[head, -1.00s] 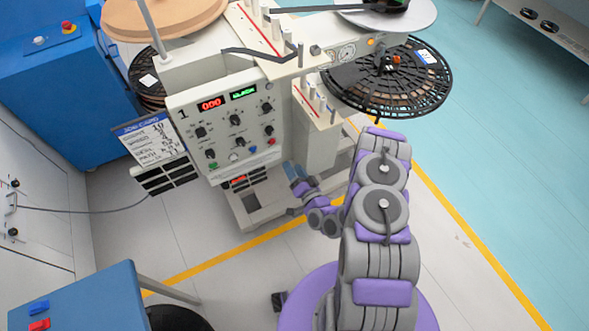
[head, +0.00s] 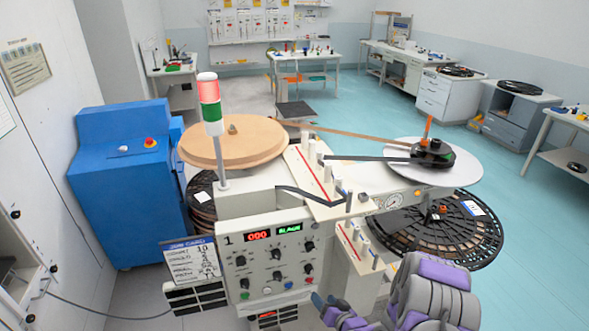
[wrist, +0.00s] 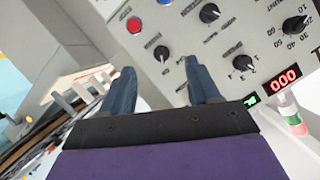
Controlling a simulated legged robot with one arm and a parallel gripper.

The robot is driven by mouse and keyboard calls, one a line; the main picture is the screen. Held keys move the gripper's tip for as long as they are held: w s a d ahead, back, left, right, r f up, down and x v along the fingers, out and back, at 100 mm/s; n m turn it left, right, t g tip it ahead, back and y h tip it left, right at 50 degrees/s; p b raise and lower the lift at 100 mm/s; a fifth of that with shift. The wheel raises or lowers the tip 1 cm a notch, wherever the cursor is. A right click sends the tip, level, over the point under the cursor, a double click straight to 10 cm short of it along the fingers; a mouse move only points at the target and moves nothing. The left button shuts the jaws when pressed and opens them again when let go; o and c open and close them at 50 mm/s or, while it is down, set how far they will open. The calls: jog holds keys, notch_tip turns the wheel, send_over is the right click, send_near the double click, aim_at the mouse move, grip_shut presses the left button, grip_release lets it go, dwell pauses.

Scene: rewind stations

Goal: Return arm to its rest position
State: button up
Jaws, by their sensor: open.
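My arm, grey with purple panels, is folded at the lower right of the head view. My gripper (wrist: 163,92) shows in the wrist view with two blue-grey fingers spread apart and nothing between them. Its fingertips also show in the head view (head: 324,304), low in front of the rewind station (head: 233,259). The wrist view has the station's control panel (wrist: 215,40) beyond the fingers, with knobs, a red button and a red display reading 000. I see no contact between the fingers and the panel.
The station carries a tan reel (head: 236,142), a white disc (head: 433,165) and a black slotted reel (head: 440,232). A red-lit signal tower (head: 210,105) stands on it. A blue cabinet (head: 128,185) is at left. Teal floor (head: 370,120) is open behind; benches line the back.

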jog(key=s+d+r+n+g+h, duration=0.1)
jog(key=s+d+r+g+h, duration=0.3)
jog(key=r, duration=0.5)
jog(key=s+d+r+n+g+h, duration=0.1)
jog(key=s+d+r+g+h, duration=0.2)
jog(key=s+r, duration=0.55)
jog(key=s+a+r+g, duration=0.1)
jog(key=s+r+g, duration=0.1)
jog(key=s+r, duration=0.3)
jog(key=s+a+r+g, duration=0.1)
jog(key=s+r+g, duration=0.2)
jog(key=s, duration=1.1)
jog(key=s+a+r+g, duration=0.1)
jog(key=s+r+g, duration=0.1)
jog(key=s+r, duration=0.5)
jog(key=shift+s+r+m+y, duration=0.15)
jog(key=shift+s+m+y, duration=0.2)
jog(key=shift+s, duration=0.8)
